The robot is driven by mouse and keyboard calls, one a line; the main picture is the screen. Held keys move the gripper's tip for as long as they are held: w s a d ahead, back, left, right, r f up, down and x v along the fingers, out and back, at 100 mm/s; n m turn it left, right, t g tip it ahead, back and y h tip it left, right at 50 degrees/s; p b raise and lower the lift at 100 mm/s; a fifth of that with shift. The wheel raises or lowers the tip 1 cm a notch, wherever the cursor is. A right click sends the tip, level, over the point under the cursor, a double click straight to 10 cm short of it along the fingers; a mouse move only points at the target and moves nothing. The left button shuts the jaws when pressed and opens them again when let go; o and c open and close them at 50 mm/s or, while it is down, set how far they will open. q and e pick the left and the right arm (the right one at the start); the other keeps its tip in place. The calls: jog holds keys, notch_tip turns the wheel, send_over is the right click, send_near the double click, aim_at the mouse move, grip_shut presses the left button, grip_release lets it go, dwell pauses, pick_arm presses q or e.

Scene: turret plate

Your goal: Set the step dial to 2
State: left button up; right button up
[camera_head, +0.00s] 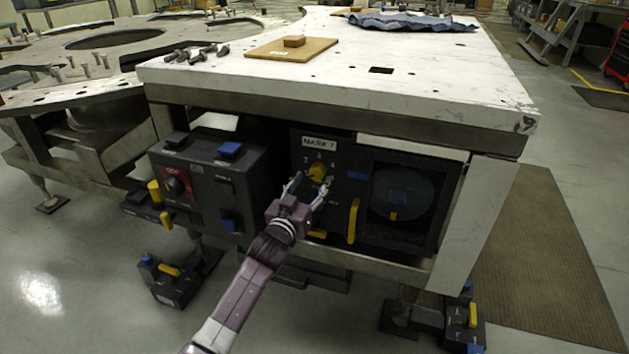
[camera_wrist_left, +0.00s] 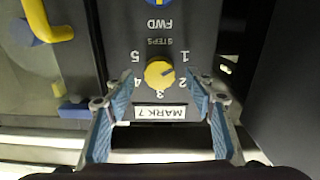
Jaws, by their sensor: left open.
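The step dial is a yellow round knob (camera_wrist_left: 160,73) on a dark panel, also visible in the head view (camera_head: 317,171). The wrist view shows the panel upside down, with the numbers 1 to 5 around the knob. Its dark pointer mark faces right, roughly between 1 and 2; I cannot tell exactly. A white label (camera_wrist_left: 161,112) reading MARK 7 sits beside the numbers. My left gripper (camera_head: 308,187) is open in front of the panel. In the wrist view its blue-padded fingers (camera_wrist_left: 162,88) stand either side of the dial, apart from it. My right gripper is not in view.
Left of the dial is a control box with a red-faced switch (camera_head: 175,186) and blue buttons (camera_head: 230,150). A yellow handle (camera_head: 353,221) and a round dark window (camera_head: 402,192) lie to the right. The white tabletop (camera_head: 430,75) overhangs the panel.

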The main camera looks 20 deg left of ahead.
pick_arm(q)
jog(key=shift+w+d, duration=0.1)
jog(key=shift+w, duration=0.9)
jog(key=c, duration=1.2)
jog(key=shift+o, duration=0.2)
jog(key=shift+r, duration=0.1)
